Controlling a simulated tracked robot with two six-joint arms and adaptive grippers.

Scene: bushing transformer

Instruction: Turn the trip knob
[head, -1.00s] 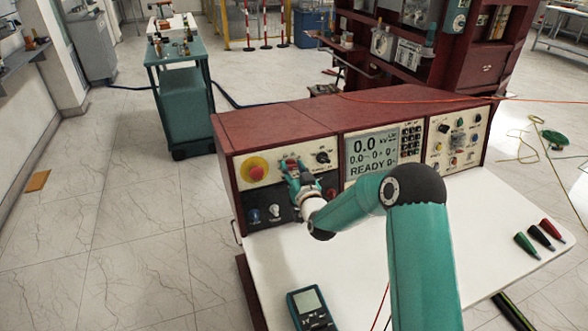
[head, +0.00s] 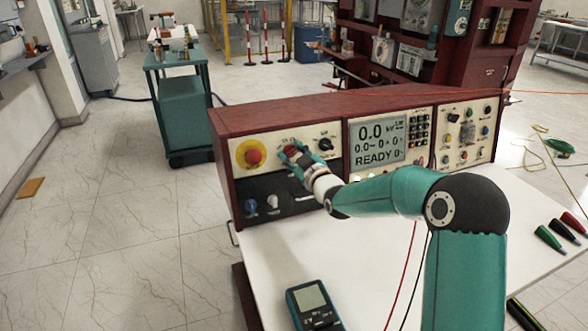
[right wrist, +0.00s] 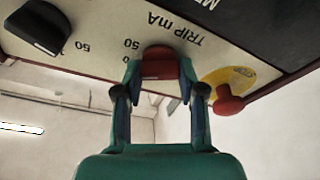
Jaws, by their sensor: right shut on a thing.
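The trip knob (right wrist: 160,62) is red and sits on the cream panel by the printed words "TRIP mA" in the right wrist view. My right gripper (right wrist: 158,70) is shut on it, one finger on each side. In the head view this gripper (head: 296,160) is at the console's left panel, just right of the red emergency button, and partly covers the knob. I cannot read the knob's setting. My left gripper is not in view.
The red emergency button (head: 254,156) on its yellow disc is close left of my gripper. A black selector knob (right wrist: 40,27) is on the knob's other side. The console screen (head: 378,143) reads READY. A teal meter (head: 313,306) lies on the white tabletop (head: 375,250).

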